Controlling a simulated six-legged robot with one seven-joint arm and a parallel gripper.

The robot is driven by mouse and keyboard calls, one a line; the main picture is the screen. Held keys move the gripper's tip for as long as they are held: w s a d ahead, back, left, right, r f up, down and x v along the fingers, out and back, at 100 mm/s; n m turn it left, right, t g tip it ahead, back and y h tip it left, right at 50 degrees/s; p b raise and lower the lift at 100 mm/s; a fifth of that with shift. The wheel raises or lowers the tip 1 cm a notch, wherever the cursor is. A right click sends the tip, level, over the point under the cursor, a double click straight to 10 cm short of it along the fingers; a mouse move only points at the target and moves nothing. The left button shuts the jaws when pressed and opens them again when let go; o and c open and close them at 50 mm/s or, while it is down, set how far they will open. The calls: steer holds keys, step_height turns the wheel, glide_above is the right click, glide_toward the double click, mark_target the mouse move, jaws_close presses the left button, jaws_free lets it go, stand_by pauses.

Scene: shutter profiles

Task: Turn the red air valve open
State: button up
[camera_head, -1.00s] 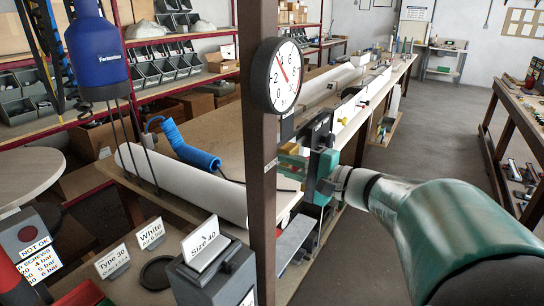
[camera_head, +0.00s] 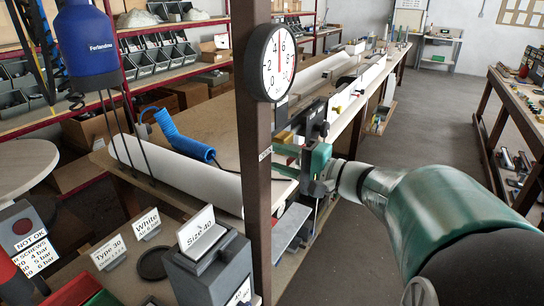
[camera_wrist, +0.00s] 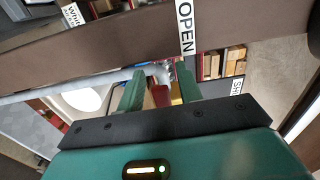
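My gripper (camera_head: 287,150) reaches from the right toward the brown post in the head view, its fingertips partly hidden behind the post. In the wrist view my gripper (camera_wrist: 160,80) has its two green fingers apart. A red piece (camera_wrist: 160,96), perhaps the valve handle, shows between the fingers, with a yellow part (camera_wrist: 176,92) beside it. I cannot tell whether either finger touches it. A white OPEN label (camera_wrist: 186,27) is above the right finger, and a second, cut-off label (camera_wrist: 237,87) is at the right. The valve is not clear in the head view.
The brown post (camera_head: 257,190) stands close to my gripper and bears a round gauge (camera_head: 270,63). A long workbench (camera_head: 330,85) runs behind. A grey box with a Size 40 card (camera_head: 202,232) stands in front. Floor to the right is clear (camera_head: 430,130).

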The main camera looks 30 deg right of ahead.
steer(key=v, duration=1.4)
